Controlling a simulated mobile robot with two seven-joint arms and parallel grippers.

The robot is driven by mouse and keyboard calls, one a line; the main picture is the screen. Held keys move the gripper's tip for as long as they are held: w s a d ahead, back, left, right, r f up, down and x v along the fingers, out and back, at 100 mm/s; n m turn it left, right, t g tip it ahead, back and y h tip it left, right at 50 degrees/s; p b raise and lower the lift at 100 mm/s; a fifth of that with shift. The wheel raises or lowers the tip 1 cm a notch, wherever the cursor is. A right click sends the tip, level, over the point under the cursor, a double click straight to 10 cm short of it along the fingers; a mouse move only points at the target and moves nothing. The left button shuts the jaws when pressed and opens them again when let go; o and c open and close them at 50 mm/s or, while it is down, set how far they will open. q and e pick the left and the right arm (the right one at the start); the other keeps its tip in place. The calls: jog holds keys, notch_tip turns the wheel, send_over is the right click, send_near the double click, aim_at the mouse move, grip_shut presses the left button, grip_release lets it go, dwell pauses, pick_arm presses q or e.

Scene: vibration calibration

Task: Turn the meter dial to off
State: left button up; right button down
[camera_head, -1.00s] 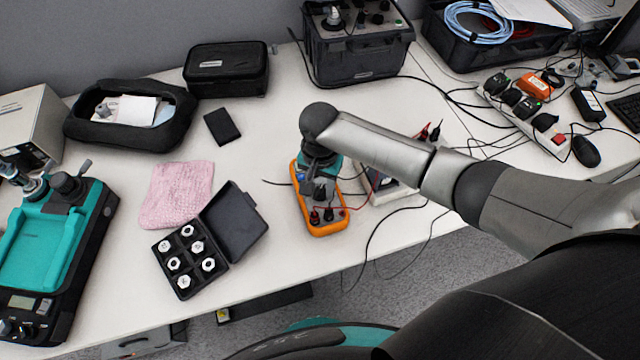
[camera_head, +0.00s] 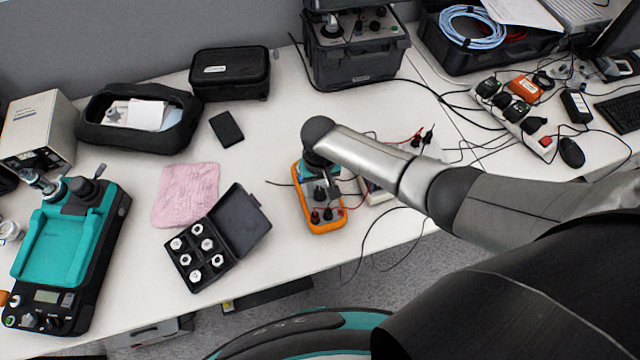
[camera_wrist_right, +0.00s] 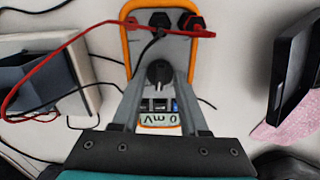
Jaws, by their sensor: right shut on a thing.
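The meter is an orange-edged multimeter (camera_head: 338,224) lying on the white table, with its grey face up. It also shows in the right wrist view (camera_wrist_right: 207,50), with red and black plugs in its end. Its black dial (camera_wrist_right: 158,76) sits between the fingertips of my right gripper (camera_wrist_right: 160,84), which is shut on it from above. The display (camera_wrist_right: 158,118) shows "mV" beyond the dial. In the head view my right gripper (camera_head: 321,187) hides the dial and much of the meter's face. My left gripper is not in view.
A black box of white hex pieces (camera_head: 203,285) and a pink cloth (camera_head: 187,194) lie left of the meter. A teal device (camera_head: 55,245) stands far left. A power strip (camera_head: 520,122) is at right. Test leads and cables run beside the meter.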

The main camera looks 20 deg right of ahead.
aim_at(320, 191)
jog(key=shift+n, duration=0.6)
jog(key=shift+c, duration=2.1)
grip_release()
jog(key=shift+r+p, duration=0.4)
jog(key=shift+r, duration=0.15)
notch_tip(320, 191, up, 14)
jog(key=p, duration=0.4)
jog(key=shift+r, duration=0.1)
